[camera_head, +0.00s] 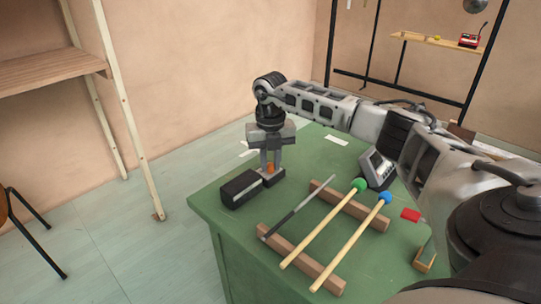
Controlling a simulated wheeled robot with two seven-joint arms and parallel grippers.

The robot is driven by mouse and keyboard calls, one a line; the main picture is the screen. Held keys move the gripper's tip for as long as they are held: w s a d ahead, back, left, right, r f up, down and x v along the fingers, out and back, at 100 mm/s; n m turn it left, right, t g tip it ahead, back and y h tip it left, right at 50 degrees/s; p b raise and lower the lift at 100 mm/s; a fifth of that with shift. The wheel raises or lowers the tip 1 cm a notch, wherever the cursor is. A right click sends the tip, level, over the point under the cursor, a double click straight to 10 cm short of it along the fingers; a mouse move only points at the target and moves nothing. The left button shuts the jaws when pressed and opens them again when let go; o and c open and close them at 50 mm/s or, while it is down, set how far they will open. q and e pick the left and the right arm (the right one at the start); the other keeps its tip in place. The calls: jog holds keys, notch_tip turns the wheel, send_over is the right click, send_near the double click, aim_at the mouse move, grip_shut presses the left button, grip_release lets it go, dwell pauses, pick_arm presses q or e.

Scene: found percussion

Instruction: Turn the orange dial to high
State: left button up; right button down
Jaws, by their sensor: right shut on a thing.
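The orange dial (270,167) shows as a small orange patch between the fingers of my right gripper (270,166). The gripper points down and is shut on the dial, which sits on the far end of a small black and grey box (243,187). The box lies near the left edge of the green table (206,204). The fingers hide most of the dial, so its setting and any markings cannot be read. My left gripper is not in view.
Two mallets, green-headed (359,185) and blue-headed (384,198), and a grey rod (299,207) lie across two wooden bars (301,259). A wooden shelf (50,72) stands left.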

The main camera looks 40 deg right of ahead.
jog(key=m+p, duration=0.2)
jog(key=m, duration=0.1)
jog(key=shift+r, duration=0.25)
jog(key=m+p, duration=0.3)
jog(key=m, duration=0.1)
jog(key=shift+p, duration=0.35)
jog(key=m+p, duration=0.3)
jog(key=m, duration=0.1)
jog(key=shift+w+d+m, duration=0.1)
jog(key=shift+m, duration=0.3)
jog(key=m+p, duration=0.2)
jog(key=shift+m, duration=0.3)
jog(key=shift+f+m+p, duration=0.1)
jog(key=shift+m+p, duration=0.25)
jog(key=shift+m, duration=0.05)
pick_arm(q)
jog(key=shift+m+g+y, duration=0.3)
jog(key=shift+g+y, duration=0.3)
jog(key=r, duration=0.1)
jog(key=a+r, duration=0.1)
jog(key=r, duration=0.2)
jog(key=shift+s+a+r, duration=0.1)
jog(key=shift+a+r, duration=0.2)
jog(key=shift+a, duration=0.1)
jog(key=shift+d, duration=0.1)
pick_arm(e)
jog(key=shift+m, duration=0.3)
